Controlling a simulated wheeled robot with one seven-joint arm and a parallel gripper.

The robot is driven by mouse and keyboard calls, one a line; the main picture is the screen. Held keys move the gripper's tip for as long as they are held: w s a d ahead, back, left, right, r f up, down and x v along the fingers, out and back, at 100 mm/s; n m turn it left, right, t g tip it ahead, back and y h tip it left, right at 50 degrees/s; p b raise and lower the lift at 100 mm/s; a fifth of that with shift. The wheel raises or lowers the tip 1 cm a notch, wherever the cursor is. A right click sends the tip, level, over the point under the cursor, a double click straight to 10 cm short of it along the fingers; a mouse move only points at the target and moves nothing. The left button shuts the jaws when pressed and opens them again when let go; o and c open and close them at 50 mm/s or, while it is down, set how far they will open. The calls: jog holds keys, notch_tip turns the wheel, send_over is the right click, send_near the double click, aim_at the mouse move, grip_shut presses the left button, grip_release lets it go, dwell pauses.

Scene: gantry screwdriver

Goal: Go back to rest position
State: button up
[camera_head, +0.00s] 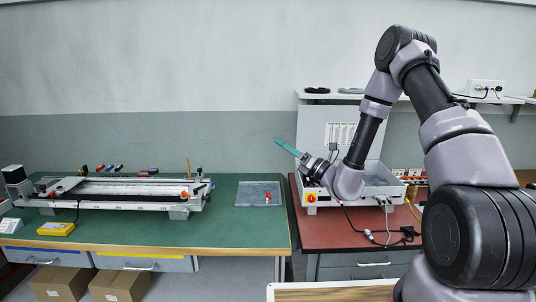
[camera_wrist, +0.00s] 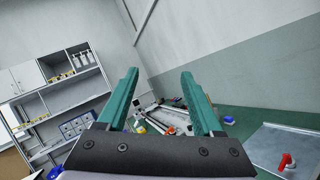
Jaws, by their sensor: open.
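My gripper (camera_wrist: 160,98) is open, with its two teal fingers apart and nothing between them in the wrist view. In the head view my gripper (camera_head: 287,147) is raised in front of the white case on the red bench and points left toward the green bench. It touches nothing that I can see. The gantry (camera_head: 120,192) with its long rail lies on the green bench at the left.
The white case (camera_head: 312,120) stands open on the red bench (camera_head: 340,230), with cables in front. A yellow device (camera_head: 56,229) sits at the front left of the green bench (camera_head: 235,232). Cardboard boxes (camera_head: 120,286) are under it. The space above the green bench is free.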

jog(key=s+a+r+n+g+y, duration=0.1)
jog(key=s+a+r+n+g, duration=0.2)
jog(key=s+r+n+g, duration=0.7)
jog(key=s+d+r+n+g+h, duration=0.2)
jog(key=s+n+g+h, duration=0.4)
jog(key=s+n, duration=0.4)
jog(key=s+d+r+n+t+h, duration=0.3)
jog(key=s+d+r+t+h, duration=0.1)
jog(key=d, duration=0.6)
jog(key=s+d+r+n+t+h, duration=0.3)
jog(key=d+t+h, duration=0.3)
jog(key=d+h, duration=0.2)
jog(key=shift+s+d+r+n+t, duration=0.3)
jog(key=shift+s+d+r+t, duration=0.15)
jog(key=shift+d, duration=0.45)
